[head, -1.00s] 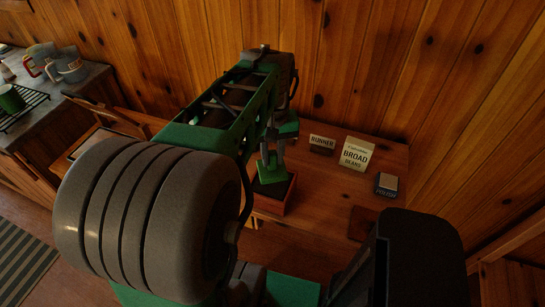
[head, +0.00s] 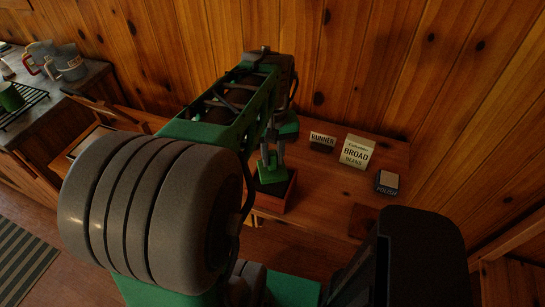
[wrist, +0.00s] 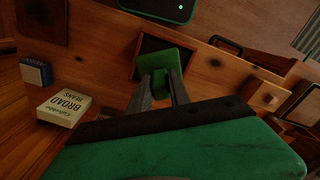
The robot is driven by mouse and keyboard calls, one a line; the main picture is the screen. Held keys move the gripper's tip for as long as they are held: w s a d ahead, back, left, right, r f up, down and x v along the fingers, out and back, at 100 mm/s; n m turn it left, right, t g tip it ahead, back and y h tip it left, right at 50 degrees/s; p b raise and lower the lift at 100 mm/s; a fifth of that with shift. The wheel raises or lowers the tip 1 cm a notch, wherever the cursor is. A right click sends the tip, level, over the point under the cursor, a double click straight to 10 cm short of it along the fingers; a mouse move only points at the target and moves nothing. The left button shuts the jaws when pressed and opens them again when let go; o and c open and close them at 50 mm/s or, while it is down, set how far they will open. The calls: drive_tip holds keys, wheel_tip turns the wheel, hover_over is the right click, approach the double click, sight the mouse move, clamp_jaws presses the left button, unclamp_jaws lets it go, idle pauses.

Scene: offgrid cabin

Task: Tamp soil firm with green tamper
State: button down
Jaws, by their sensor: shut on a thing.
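The green tamper (head: 271,172) is held upright below my gripper (head: 272,149), whose two grey fingers are shut on it. Its square green part also shows in the wrist view (wrist: 168,61), in front of the fingertips (wrist: 160,86). The tamper is over an orange-brown box (head: 291,191) on the wooden table. Dark soil (head: 280,187) shows inside the box around the tamper, and the soil also shows in the wrist view (wrist: 151,44). I cannot tell whether the tamper's base touches the soil. My arm hides part of the box's surroundings.
On the table (head: 320,200), right of the box, stand a RUNNER packet (head: 322,141), a BROAD BEANS packet (head: 357,151) and a polish tin (head: 387,183). A dark square patch (head: 363,221) lies near the front. A counter with mugs (head: 70,65) is at the left.

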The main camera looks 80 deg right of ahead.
sight(273, 169)
drive_tip(key=shift+r, duration=0.75)
drive_tip(key=shift+f, duration=0.15)
wheel_tip(273, 169, down, 6)
drive_tip(key=b, duration=0.4)
drive_tip(key=shift+r, duration=0.2)
wheel_tip(273, 169, up, 5)
drive_tip(key=p, duration=0.3)
drive_tip(key=shift+f+p, duration=0.1)
drive_tip(key=shift+p, duration=0.3)
drive_tip(key=shift+d, duration=0.1)
wheel_tip(273, 169, up, 5)
drive_tip(key=p, duration=0.4)
